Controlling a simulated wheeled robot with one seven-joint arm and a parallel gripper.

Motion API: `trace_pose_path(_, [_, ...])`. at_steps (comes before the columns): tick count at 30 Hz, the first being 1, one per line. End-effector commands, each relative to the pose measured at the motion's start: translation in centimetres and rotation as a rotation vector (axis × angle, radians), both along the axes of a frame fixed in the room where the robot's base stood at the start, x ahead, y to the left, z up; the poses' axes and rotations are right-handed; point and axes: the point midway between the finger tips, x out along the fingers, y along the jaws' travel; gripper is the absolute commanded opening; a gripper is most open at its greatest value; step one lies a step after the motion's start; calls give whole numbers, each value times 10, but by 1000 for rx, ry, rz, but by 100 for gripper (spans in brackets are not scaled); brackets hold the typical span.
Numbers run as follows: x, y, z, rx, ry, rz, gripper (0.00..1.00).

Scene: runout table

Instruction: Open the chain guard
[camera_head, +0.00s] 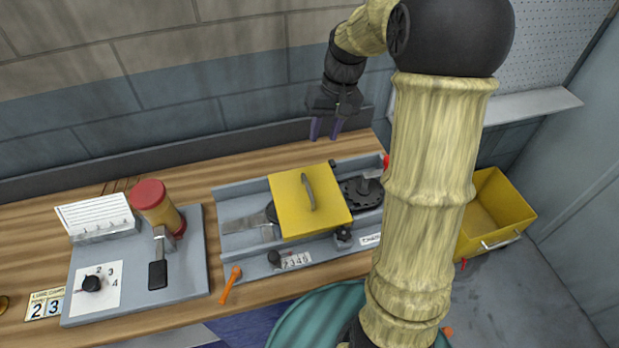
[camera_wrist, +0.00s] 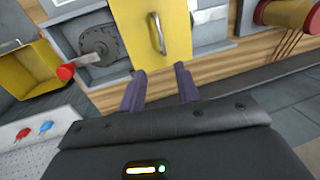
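The chain guard (camera_head: 296,205) is a flat yellow cover with a dark curved handle (camera_head: 309,191) on top. It lies over the middle of a grey tray-like machine bed (camera_head: 237,199) on the wooden table. In the wrist view the yellow guard (camera_wrist: 148,35) and its handle (camera_wrist: 158,33) show at the top centre. My gripper (camera_head: 326,130) is above and behind the guard, near the wall, apart from it. In the wrist view its two fingers (camera_wrist: 160,86) are spread with nothing between them.
Right of the guard is a dark sprocket (camera_head: 361,192) with a red-tipped lever. On the left, a grey panel (camera_head: 192,254) carries a red-capped cylinder (camera_head: 158,204), a black-handled lever (camera_head: 158,272) and a numbered knob (camera_head: 92,283). An orange tool (camera_head: 230,285) lies in front. A yellow bin (camera_head: 508,205) stands right.

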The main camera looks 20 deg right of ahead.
Motion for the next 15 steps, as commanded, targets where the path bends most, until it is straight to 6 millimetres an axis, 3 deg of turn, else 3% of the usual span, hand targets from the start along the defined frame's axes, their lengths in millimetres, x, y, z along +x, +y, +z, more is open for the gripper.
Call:
trace_pose_path(8, [0,4,-11,0,1,3,33])
trace_pose_path(15, [-1,12,-46,0,5,5,33])
